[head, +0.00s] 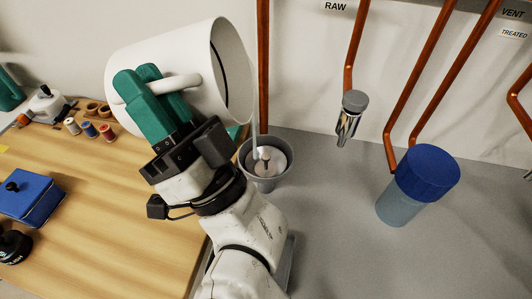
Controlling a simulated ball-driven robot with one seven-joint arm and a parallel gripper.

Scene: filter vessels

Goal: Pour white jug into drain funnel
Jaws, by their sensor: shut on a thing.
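The white jug (160,55) is held up in the head view, tipped on its side with its open mouth facing right. My gripper (150,85) has green fingers that are shut on the jug's handle. A pale thin stream (254,135) shows below the jug's lower rim, above the drain funnel. The drain funnel (281,176) is a grey round vessel with a lighter inner part, standing on the grey surface below and right of the jug. The jug's inside is mostly hidden.
Right of the funnel stand a tap (347,122) and a blue-topped filter vessel (425,178) with copper pipes. A wooden table (110,230) at left carries spools (89,129) and a blue box (32,197). The grey surface (350,250) in front is clear.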

